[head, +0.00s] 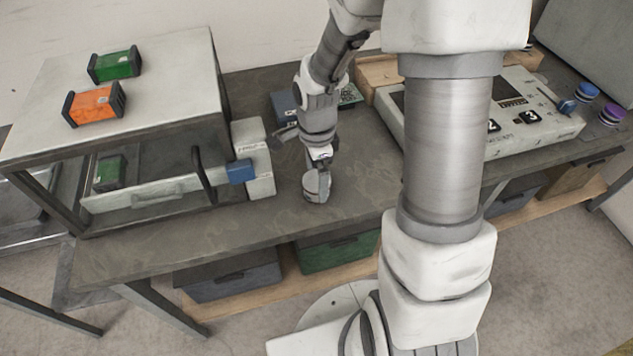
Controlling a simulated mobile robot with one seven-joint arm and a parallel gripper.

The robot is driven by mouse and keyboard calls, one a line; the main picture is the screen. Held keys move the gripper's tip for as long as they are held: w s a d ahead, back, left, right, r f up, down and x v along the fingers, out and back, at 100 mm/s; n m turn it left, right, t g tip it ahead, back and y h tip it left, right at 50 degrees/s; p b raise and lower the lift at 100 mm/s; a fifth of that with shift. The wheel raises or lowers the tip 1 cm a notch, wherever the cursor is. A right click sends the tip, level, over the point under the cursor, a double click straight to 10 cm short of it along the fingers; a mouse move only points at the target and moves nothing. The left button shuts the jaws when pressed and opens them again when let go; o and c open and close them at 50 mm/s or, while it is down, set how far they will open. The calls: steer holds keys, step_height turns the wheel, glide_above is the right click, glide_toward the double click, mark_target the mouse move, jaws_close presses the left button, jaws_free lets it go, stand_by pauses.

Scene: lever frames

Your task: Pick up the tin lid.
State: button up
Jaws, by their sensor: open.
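I cannot make out a tin lid for certain in the head view. Two small round containers stand at the bench's right end, one blue-topped (587,90) and one purple-topped (612,113). They are too small to tell whether either top is a loose lid. My arm bends down over the middle of the bench.
A frame with a pale top (150,75) stands at left, carrying a green block (115,65) and an orange block (94,106). A pale box with a blue part (240,172) is beside it. A numbered panel (540,118) lies at right. Bare bench (290,222) lies in front.

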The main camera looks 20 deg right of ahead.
steer(key=c, duration=1.2)
steer(key=shift+r, duration=0.2)
steer(key=shift+c, duration=0.2)
